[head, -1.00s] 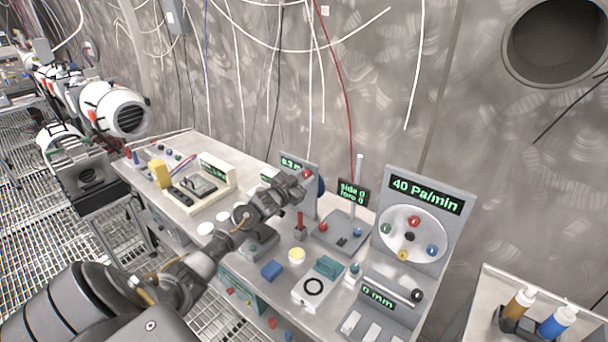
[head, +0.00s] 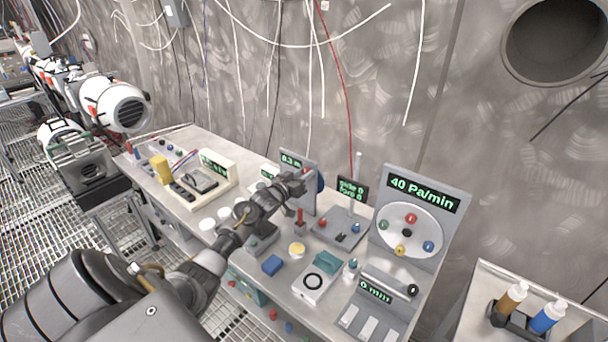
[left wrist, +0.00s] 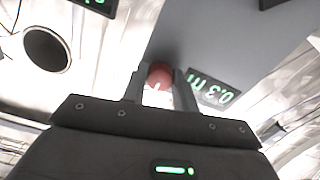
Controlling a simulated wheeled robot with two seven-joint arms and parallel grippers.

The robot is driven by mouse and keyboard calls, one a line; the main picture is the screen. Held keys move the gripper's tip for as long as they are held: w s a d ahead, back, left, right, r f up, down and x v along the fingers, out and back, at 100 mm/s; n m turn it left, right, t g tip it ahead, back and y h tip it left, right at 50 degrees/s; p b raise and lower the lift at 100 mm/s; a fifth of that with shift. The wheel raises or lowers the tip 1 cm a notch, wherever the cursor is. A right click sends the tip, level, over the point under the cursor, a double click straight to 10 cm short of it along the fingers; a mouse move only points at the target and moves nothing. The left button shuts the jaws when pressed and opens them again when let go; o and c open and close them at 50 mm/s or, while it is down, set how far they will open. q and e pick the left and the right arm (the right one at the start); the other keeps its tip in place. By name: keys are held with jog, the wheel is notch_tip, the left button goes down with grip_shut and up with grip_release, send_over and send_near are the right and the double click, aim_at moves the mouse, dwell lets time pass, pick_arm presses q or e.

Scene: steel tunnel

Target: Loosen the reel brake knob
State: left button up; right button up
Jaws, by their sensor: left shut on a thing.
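The reel brake knob is a red ball-like knob (left wrist: 159,76) on the face of a grey upright panel (left wrist: 225,45) whose green display reads 0.3 m. In the left wrist view the knob sits between the two fingers of my left gripper (left wrist: 160,88), which is shut on it. A blue round edge (head: 320,182), perhaps the reel, shows behind the panel. My right gripper is not in view.
The steel bench is crowded. A red upright piece (head: 300,220), a blue block (head: 272,265) and a yellow-topped round piece (head: 297,250) stand near my left gripper. A tall dial panel (head: 432,257) reading 40 Pa/min stands to the right.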

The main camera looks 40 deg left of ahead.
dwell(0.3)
pick_arm(q)
jog(key=o, duration=1)
jog(key=shift+c, duration=0.2)
jog(key=s+b, duration=0.2)
jog(key=s, duration=0.8)
jog(key=shift+s, duration=0.4)
